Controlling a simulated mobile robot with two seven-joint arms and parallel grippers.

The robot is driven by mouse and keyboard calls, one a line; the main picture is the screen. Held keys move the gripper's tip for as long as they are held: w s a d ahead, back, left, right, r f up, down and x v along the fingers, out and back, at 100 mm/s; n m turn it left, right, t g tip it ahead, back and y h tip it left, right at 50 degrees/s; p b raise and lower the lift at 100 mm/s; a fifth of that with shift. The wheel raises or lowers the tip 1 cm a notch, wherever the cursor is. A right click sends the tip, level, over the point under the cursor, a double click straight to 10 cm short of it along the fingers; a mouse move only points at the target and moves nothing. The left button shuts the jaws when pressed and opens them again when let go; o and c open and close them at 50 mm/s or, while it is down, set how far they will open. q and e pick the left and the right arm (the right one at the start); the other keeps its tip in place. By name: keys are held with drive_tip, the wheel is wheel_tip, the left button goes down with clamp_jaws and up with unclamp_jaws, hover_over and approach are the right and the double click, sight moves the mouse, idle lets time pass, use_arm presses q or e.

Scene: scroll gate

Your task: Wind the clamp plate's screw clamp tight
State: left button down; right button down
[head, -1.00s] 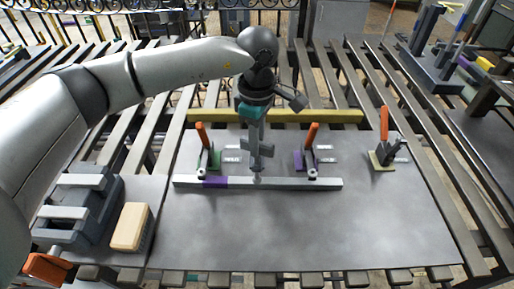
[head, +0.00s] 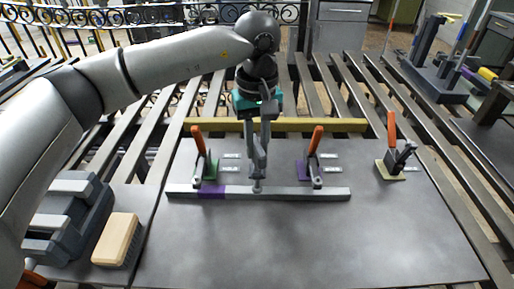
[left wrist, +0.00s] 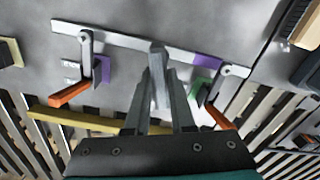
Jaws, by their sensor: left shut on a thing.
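The grey clamp plate (head: 320,235) lies on the slatted table. A pale bar (head: 290,192) with a purple section lies across it. My left gripper (head: 259,168) points down above the middle of the bar. It is shut on the grey upright of the screw clamp (head: 257,185), whose lower end meets the bar. The left wrist view shows the upright (left wrist: 160,75) between the two fingers. The fingers hide part of the screw clamp, so I cannot see how tight it is. My right gripper is not in view.
Orange-handled clamps stand on a green base (head: 211,170) and a purple base (head: 302,172), either side of my gripper. Another clamp (head: 396,158) stands at right. A yellow bar (head: 310,125) lies behind. A wooden brush (head: 117,240) is at left. The plate's front is clear.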

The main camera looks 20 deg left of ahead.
sight(257, 144)
use_arm(q)
drive_tip(key=shift+w+r+m, duration=0.1)
drive_tip(key=shift+r+m, duration=0.15)
drive_tip(key=shift+m, duration=0.35)
drive_tip(key=c, duration=1.2)
unclamp_jaws()
drive_tip(key=o, duration=0.4)
drive_tip(key=shift+f, duration=0.15)
drive_tip(key=shift+o, duration=0.2)
wheel_tip(257, 144, up, 15)
drive_tip(key=p, duration=0.1)
